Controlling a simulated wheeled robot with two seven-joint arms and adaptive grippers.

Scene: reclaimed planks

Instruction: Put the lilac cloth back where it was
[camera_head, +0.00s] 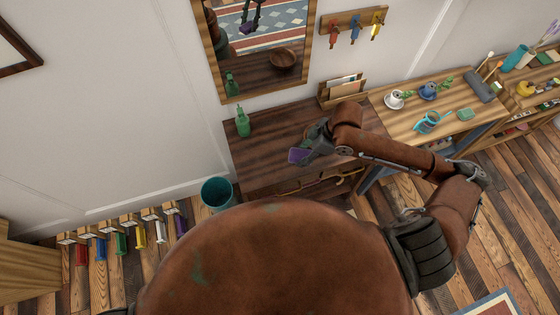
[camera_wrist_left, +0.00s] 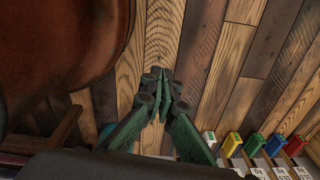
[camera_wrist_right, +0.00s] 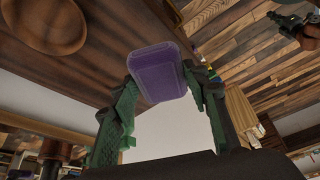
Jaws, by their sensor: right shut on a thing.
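The lilac cloth (camera_head: 298,156) shows as a compact purple block with rounded corners. My right gripper (camera_head: 311,147) is shut on it and holds it over the dark wooden table (camera_head: 265,150). In the right wrist view the cloth (camera_wrist_right: 158,72) sits between the two green fingers (camera_wrist_right: 160,100). I cannot tell its exact height above the table. My left gripper (camera_wrist_left: 162,82) is shut and empty above the plank floor in the left wrist view. It is out of the head view.
A green bottle (camera_head: 242,124) stands at the table's left end, with a teal bucket (camera_head: 217,193) beside the table. A letter rack (camera_head: 342,91) stands at the back. A brown bowl (camera_wrist_right: 45,22) shows in the right wrist view. A mirror (camera_head: 257,85) hangs behind.

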